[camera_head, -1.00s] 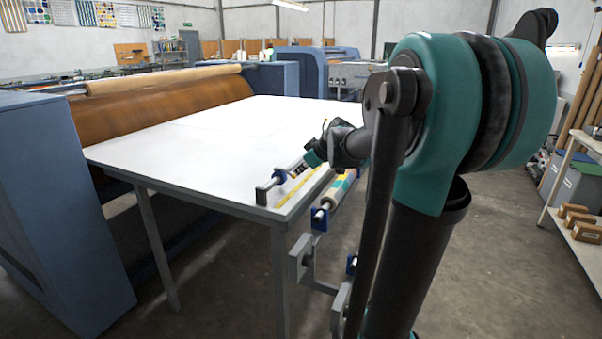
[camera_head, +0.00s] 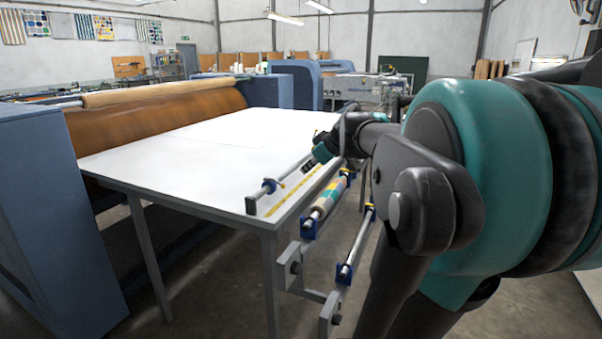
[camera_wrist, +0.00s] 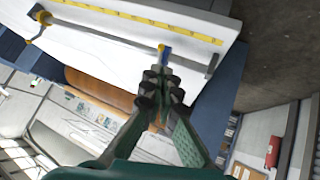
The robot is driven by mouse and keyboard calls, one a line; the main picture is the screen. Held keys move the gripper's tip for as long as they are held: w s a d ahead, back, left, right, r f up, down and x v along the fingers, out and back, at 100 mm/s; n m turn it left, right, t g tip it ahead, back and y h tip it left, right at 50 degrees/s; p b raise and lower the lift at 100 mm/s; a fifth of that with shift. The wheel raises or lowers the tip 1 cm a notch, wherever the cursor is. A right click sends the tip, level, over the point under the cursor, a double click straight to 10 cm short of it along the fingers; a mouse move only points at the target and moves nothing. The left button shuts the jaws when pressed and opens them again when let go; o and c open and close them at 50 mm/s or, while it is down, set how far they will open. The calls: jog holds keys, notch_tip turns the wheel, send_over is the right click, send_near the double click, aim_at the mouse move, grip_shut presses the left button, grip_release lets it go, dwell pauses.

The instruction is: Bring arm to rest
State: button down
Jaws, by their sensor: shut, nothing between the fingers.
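My arm fills the right side of the head view, with its teal and black links close to the camera. My gripper (camera_wrist: 162,88) shows in the wrist view with its black fingertips together and nothing between them. In the wrist view it appears in front of the white table (camera_wrist: 100,30) and the bar along its edge; I cannot tell the gap between them. In the head view the wrist end is near the right edge of the white table (camera_head: 190,150), and the fingertips are too small or hidden to make out.
Concrete floor lies under the table.

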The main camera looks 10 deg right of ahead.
jog(key=s+f+m+g+h, duration=0.2)
jog(key=s+f+m, duration=0.2)
jog(key=s+f, duration=0.7)
jog(key=s+f+m+g+h, duration=0.2)
jog(key=s+f+m, duration=0.3)
jog(key=s+f, duration=0.7)
notch_tip(320, 180, down, 6)
jog(key=shift+s+a+f+g, duration=0.15)
jog(key=shift+s+a+g, duration=0.05)
jog(key=shift+s+g, duration=0.1)
